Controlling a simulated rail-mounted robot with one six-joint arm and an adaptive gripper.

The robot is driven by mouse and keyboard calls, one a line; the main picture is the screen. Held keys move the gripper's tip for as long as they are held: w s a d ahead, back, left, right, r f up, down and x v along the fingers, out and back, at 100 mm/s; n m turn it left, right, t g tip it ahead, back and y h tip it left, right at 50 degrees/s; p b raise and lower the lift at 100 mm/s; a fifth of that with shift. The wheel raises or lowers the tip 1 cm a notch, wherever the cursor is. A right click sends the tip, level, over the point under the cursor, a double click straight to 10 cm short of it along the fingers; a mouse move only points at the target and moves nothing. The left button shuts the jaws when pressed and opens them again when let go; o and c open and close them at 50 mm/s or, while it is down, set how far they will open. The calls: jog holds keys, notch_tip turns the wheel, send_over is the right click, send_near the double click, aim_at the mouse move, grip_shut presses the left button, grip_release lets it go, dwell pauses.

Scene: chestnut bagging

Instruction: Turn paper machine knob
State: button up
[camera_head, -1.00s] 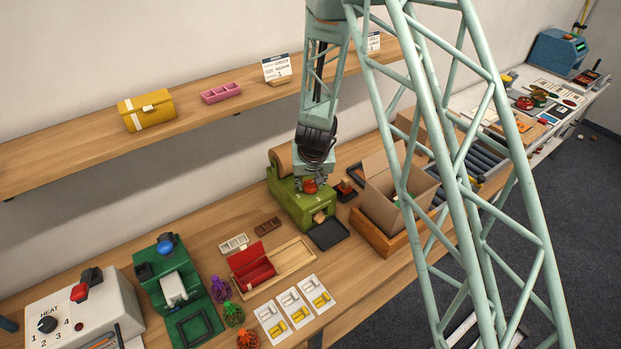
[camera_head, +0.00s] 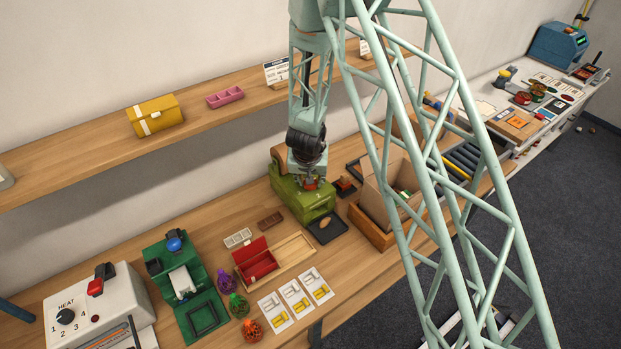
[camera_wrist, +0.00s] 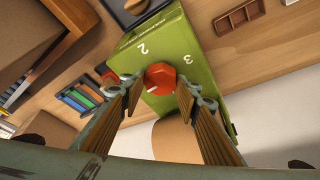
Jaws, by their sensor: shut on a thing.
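The green paper machine (camera_head: 291,201) stands on the wooden bench with a brown paper roll (camera_wrist: 178,140) at its back. Its red knob (camera_wrist: 160,79) is on top, with a white pointer mark and the numerals 2 and 3 beside it in the wrist view. My gripper (camera_wrist: 159,84) points down over the machine, with one finger on each side of the knob. It is shut on the knob. In the head view the gripper (camera_head: 310,184) covers much of the knob. A black tray (camera_head: 328,229) in front of the machine has a brown piece on it.
An open cardboard box (camera_head: 385,192) in a wooden tray stands close right of the machine. A red box (camera_head: 257,262), a green device (camera_head: 183,287) and a heat sealer (camera_head: 95,310) stand left. A shelf (camera_head: 75,161) runs behind.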

jog(key=shift+r+m+h+p, duration=0.1)
jog(key=shift+m+h+p, duration=0.25)
jog(key=shift+m, duration=0.15)
dwell(0.4)
jog(key=o, duration=0.9)
jog(key=shift+c, duration=0.2)
jog(key=d+v, duration=0.1)
jog(key=v, duration=1)
jog(key=shift+a+r, duration=0.4)
jog(key=shift+a, duration=0.15)
jog(key=shift+s, duration=0.1)
